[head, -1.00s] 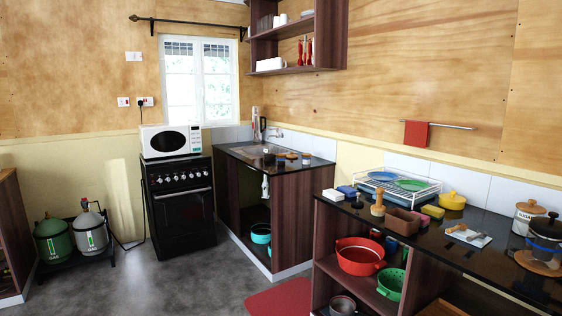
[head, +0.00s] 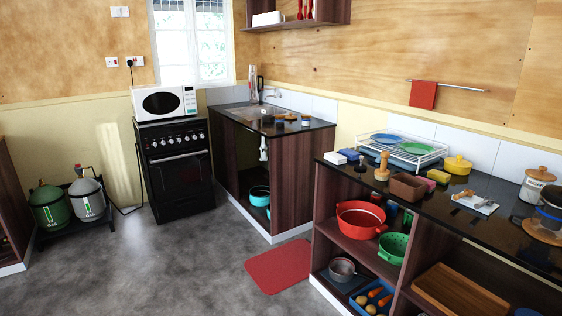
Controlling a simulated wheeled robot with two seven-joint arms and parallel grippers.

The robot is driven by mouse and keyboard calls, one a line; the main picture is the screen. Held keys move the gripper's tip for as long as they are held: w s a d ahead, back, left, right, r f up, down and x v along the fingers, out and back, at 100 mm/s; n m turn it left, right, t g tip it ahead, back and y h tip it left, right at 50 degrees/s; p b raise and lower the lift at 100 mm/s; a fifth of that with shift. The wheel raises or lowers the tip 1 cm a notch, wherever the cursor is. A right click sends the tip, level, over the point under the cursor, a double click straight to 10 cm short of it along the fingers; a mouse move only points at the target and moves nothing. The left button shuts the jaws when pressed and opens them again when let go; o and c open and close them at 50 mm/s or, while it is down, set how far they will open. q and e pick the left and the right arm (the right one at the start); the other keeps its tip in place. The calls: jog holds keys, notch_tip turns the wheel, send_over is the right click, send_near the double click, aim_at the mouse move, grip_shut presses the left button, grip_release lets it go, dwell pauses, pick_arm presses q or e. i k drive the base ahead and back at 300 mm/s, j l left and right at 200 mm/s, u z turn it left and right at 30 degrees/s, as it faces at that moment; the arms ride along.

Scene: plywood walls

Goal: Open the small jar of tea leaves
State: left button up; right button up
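Several small jar-like items stand on the dark sink counter (head: 240,110) at the back, among them a small jar (head: 306,120) near its right front edge. They are too small for me to read any label, so I cannot tell which one holds tea leaves. A larger white jar (head: 534,186) with a brown lid and sugar lettering stands on the right counter. Neither of my grippers shows in the head view.
The right counter (head: 487,228) carries a dish rack (head: 432,157), a yellow pot (head: 457,166) and a brown box (head: 408,187). A stove (head: 177,165) with a microwave (head: 163,102) stands left of the sink. A red mat (head: 278,266) lies on open grey floor.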

aim_at(279, 123)
jog(key=i+u, duration=0.4)
jog(key=i, duration=1.95)
jog(key=i+j, duration=0.05)
jog(key=j, duration=0.05)
